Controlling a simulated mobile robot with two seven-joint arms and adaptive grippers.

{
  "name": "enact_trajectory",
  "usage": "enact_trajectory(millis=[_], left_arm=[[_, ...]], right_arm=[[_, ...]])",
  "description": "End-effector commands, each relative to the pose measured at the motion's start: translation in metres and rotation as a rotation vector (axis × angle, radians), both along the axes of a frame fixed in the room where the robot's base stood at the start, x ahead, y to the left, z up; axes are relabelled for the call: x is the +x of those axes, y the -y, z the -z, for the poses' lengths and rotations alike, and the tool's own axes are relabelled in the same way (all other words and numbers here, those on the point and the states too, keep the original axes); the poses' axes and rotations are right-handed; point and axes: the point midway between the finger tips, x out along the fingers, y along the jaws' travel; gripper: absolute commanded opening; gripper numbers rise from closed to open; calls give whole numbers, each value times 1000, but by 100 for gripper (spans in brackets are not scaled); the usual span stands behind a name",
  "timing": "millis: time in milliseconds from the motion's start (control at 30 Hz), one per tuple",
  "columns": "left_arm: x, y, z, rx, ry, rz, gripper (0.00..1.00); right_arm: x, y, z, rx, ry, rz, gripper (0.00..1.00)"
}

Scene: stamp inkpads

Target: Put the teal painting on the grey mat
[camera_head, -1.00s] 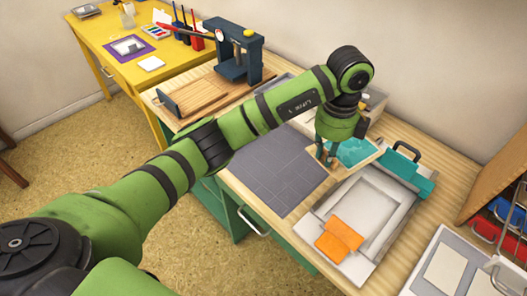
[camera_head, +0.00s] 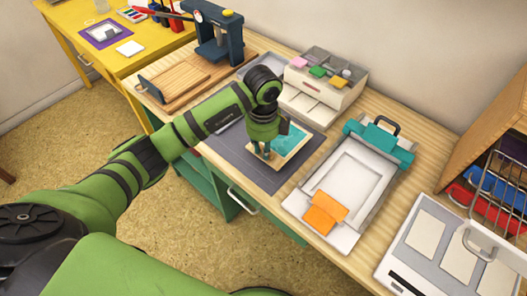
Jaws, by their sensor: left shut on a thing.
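The teal painting (camera_head: 290,141), a teal picture on a pale wooden board, is over the right part of the grey mat (camera_head: 236,163). It looks about flat; I cannot tell whether it touches the mat or is held just above it. My left gripper (camera_head: 264,154) points down and is shut on the painting's near left edge. My arm and gripper hide part of the mat's far left side and part of the painting. My right gripper is not in view.
Right of the mat is a press with a teal clamp (camera_head: 378,143) and orange pieces (camera_head: 325,211). Behind stands a white drawer box (camera_head: 322,100) with coloured pads. A blue stand press (camera_head: 216,40) and a wooden board (camera_head: 183,78) are at the back left.

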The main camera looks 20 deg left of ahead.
Motion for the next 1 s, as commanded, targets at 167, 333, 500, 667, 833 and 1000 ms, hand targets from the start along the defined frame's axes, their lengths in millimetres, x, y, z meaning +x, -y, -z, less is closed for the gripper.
enact_trajectory(millis=[167, 333, 500, 667, 833, 1000], left_arm=[[-1, 1, 25, 1, -3, 0, 0], [0, 1, 31, 0, -1, 1, 0], [0, 1, 31, 0, -1, 1, 0], [0, 1, 34, 0, -1, 1, 41], [0, 1, 34, 1, -2, 1, 45], [0, 1, 33, 1, -2, 1, 45]], right_arm=[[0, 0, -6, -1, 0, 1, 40], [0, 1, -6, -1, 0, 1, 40], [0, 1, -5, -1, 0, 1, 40], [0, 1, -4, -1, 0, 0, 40], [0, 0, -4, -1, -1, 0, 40], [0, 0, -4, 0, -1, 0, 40]])
